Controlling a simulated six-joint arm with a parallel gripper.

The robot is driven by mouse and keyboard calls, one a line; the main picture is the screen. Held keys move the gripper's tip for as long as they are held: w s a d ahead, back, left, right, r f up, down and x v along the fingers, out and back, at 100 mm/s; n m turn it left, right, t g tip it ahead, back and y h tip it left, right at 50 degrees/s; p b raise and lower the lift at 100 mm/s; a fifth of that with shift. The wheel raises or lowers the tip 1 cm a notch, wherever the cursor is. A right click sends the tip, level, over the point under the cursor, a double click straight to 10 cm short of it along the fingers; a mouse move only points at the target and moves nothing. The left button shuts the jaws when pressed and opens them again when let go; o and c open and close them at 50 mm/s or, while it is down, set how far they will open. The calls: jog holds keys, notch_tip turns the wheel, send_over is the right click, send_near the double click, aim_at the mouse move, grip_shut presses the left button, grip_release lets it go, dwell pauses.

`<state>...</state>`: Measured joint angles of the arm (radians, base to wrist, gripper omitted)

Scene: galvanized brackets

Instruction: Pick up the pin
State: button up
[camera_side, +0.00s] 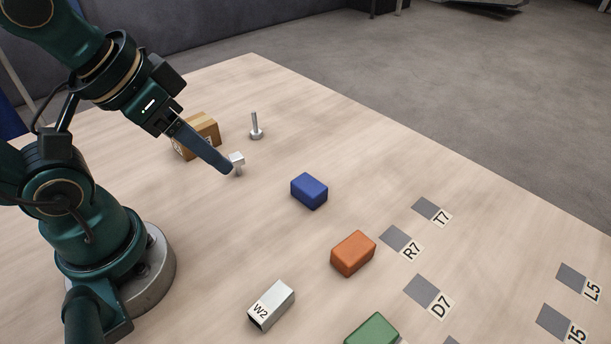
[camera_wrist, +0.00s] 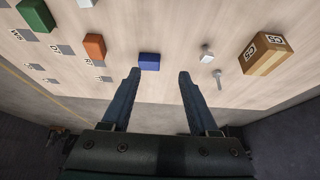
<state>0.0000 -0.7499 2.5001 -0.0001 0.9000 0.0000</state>
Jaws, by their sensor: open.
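The pin (camera_side: 256,127) is a thin grey metal rod standing upright on a wider base in the side view, at the far part of the table. It also shows in the wrist view (camera_wrist: 217,78), right of the right finger. My gripper (camera_side: 226,170) is above the table, to the left of and nearer than the pin in the side view. In the wrist view, my gripper (camera_wrist: 160,73) has its two fingers wide apart with nothing held between them.
A small metal piece (camera_side: 238,159) is by my fingertips in the side view. A cardboard box (camera_side: 206,128) stands behind my finger. Blue (camera_side: 309,191), orange (camera_side: 353,253) and green (camera_side: 372,330) blocks and a metal block marked W2 (camera_side: 271,305) lie nearer. Grey labelled patches (camera_side: 394,237) are at right.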

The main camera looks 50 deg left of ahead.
jog(key=shift+r, duration=0.1)
notch_tip(320, 180, up, 4)
jog(key=m+g+y, duration=0.3)
jog(key=m+y, duration=1)
jog(key=m, duration=0.7)
send_over(239, 163)
jog(key=d, duration=0.1)
notch_tip(239, 163, down, 18)
jog(key=shift+s+f, duration=0.1)
jog(key=shift+s, duration=0.05)
jog(key=shift+a+f, duration=0.1)
jog(key=shift+f, duration=0.1)
jog(key=shift+x, duration=2.5)
